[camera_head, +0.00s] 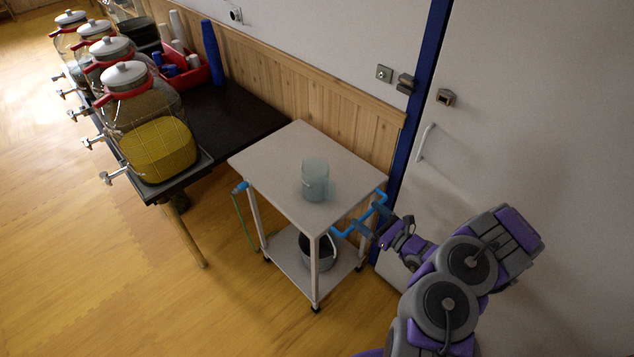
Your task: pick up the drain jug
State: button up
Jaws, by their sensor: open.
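The drain jug is most likely the translucent pale blue-green jug (315,182). It stands upright on the white top of a small cart (275,160), right of the middle of the top. My gripper (371,226) is open at the cart's right side, beside a bent blue handle (342,234). It is apart from the jug, to its right and lower in the picture. I cannot tell whether the jaws are around the handle or only near it.
A dark bucket (318,248) stands on the cart's lower shelf. Left, several tapped jars with red collars, one holding yellow contents (160,152), line a dark table (235,113) with a red bin (188,72). A white door (540,120) is right. Wood floor (90,270) is clear.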

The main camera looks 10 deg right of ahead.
jog(key=b, duration=0.2)
send_near(329, 196)
jog(key=w+r, duration=0.1)
jog(key=w+a+r, duration=0.2)
jog(key=shift+w+r, duration=0.35)
jog(key=shift+r, duration=0.05)
jog(key=shift+r+b+x, duration=0.15)
jog(key=shift+b+x, duration=0.4)
jog(key=shift+x, duration=1.05)
jog(key=shift+r+b+x, duration=0.1)
jog(key=shift+b+x, duration=0.4)
jog(key=shift+x, duration=1.1)
jog(key=shift+s, duration=0.1)
jog(key=shift+c, duration=0.2)
grip_shut()
